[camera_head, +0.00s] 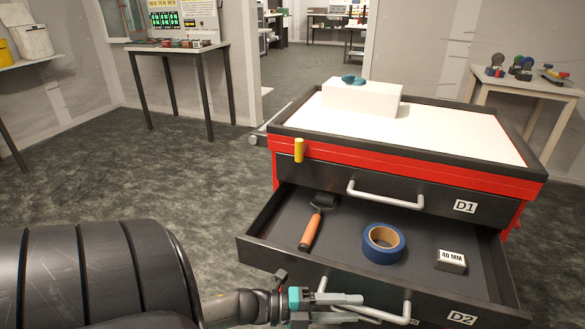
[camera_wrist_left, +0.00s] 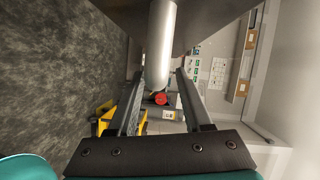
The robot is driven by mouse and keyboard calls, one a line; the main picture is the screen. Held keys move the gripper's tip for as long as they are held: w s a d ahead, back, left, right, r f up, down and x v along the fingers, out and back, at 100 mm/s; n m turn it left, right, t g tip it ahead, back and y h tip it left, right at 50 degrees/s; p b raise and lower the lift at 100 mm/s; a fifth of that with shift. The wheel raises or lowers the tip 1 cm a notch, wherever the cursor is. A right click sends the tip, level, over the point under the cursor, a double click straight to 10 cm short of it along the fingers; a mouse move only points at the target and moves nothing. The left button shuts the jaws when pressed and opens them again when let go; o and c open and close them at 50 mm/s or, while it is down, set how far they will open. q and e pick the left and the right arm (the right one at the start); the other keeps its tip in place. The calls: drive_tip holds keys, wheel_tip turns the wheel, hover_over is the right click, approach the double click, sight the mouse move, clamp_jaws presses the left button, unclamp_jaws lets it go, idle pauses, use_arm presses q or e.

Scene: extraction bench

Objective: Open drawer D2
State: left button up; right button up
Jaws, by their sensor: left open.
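Drawer D2 (camera_head: 385,290) of the red and black cabinet is pulled well out, its inside visible from above. Its D2 label (camera_head: 462,318) is at the lower right of the front. Its pale bar handle (camera_head: 406,306) is on the front, partly hidden by my left gripper (camera_head: 358,308). My left gripper is open at the handle's left part. In the left wrist view the handle bar (camera_wrist_left: 162,45) runs between the two spread fingers (camera_wrist_left: 160,82); I cannot tell whether they touch it. My right gripper is out of view.
Drawer D2 holds an orange-handled roller (camera_head: 311,230), blue tape (camera_head: 383,243) and a 40 MM block (camera_head: 451,260). Drawer D1 (camera_head: 440,197) above is shut. A white box (camera_head: 362,98) stands on the cabinet top. Floor (camera_head: 170,180) to the left is clear.

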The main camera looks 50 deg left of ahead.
use_arm(q)
drive_tip(key=p+v, duration=0.1)
drive_tip(key=v, duration=1.1)
drive_tip(key=shift+s+a, duration=0.2)
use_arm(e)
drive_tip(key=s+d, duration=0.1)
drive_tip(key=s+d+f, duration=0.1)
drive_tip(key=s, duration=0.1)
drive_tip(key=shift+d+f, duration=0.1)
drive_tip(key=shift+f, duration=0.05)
use_arm(q)
drive_tip(key=shift+r, duration=0.1)
